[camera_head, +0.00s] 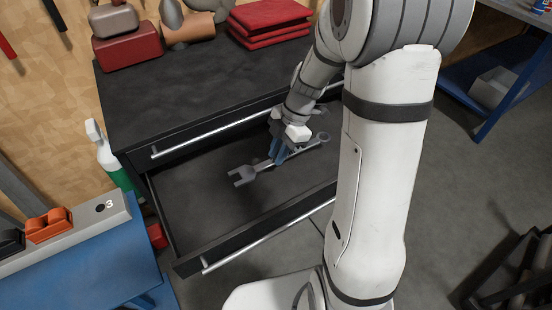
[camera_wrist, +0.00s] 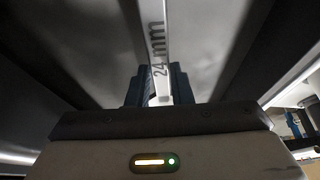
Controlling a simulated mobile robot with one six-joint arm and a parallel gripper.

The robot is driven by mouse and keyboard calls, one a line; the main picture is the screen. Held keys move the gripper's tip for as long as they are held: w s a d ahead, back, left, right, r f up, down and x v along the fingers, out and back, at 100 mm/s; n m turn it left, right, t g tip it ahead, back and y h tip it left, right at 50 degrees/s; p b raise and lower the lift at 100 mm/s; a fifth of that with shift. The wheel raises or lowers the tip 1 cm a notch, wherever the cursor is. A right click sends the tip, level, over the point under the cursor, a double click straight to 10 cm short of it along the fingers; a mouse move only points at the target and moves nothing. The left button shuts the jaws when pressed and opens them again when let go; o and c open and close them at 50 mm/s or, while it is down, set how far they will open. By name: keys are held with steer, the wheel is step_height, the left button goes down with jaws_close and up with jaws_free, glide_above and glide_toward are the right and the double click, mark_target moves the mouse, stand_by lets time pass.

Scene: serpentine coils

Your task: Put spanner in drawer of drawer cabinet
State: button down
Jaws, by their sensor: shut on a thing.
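The grey spanner (camera_head: 257,169) shows its open jaw at the left and its ring end at the right. My gripper (camera_head: 277,150) is shut on its handle, with blue fingers around it. The drawer (camera_head: 195,207) of the dark drawer cabinet (camera_head: 190,88) is pulled open. The spanner is within the drawer's outline; I cannot tell whether it touches the bottom. In the wrist view the spanner's handle (camera_wrist: 158,45), marked "24 mm", runs between the fingers of my gripper (camera_wrist: 155,88). My arm hides the drawer's right part.
A red toolbox (camera_head: 128,48) and folded red cloths (camera_head: 268,18) lie on the cabinet top. The cabinet's upper handle bar (camera_head: 210,133) lies close to my gripper. A spray bottle (camera_head: 110,160) and a blue bench (camera_head: 85,265) stand at left. The visible drawer floor is otherwise empty.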

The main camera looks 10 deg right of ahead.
mark_target(291, 152)
steer(key=shift+s+a+f, duration=0.1)
steer(key=shift+s+f, duration=0.05)
steer(key=shift+f, duration=1.9)
steer(key=c, duration=1.3)
jaws_free()
steer(key=v, duration=1.1)
steer(key=shift+r, duration=0.5)
steer(key=shift+s+r, duration=0.1)
steer(key=shift+r, duration=0.1)
steer(key=s+a+r+m+t+h, duration=0.1)
steer(key=s+r+m+t+h, duration=0.1)
steer(key=s+m, duration=0.5)
steer(key=s+r+m+t+h, duration=0.1)
steer(key=s+r+m+h, duration=0.1)
steer(key=s+m, duration=0.6)
steer(key=m, duration=0.6)
steer(key=shift+a+r+m+t, duration=0.25)
steer(key=shift+a+m+t, duration=0.05)
steer(key=shift+a+t, duration=0.1)
